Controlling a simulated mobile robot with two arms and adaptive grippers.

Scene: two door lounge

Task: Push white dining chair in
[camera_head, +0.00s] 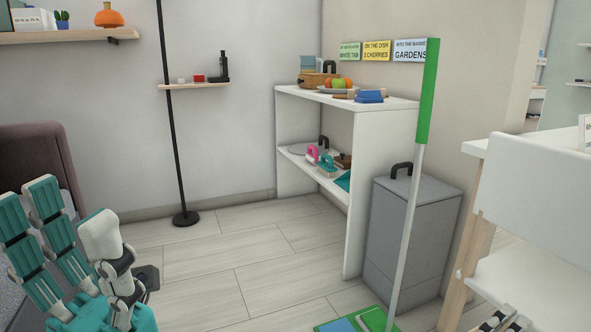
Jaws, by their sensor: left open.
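The white dining chair (535,195) is at the right edge, cut off by the picture. Its white back panel stands upright, and part of its white seat (545,285) shows below. My left gripper (65,225) is at the lower left, with its teal and white fingers spread and empty. It is far from the chair, across the floor.
A grey lidded bin (410,235) and a green-topped pole (415,165) stand left of the chair. Behind them is a white shelf unit (375,195). A black floor stand (185,218) is by the wall. The middle floor (260,260) is clear.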

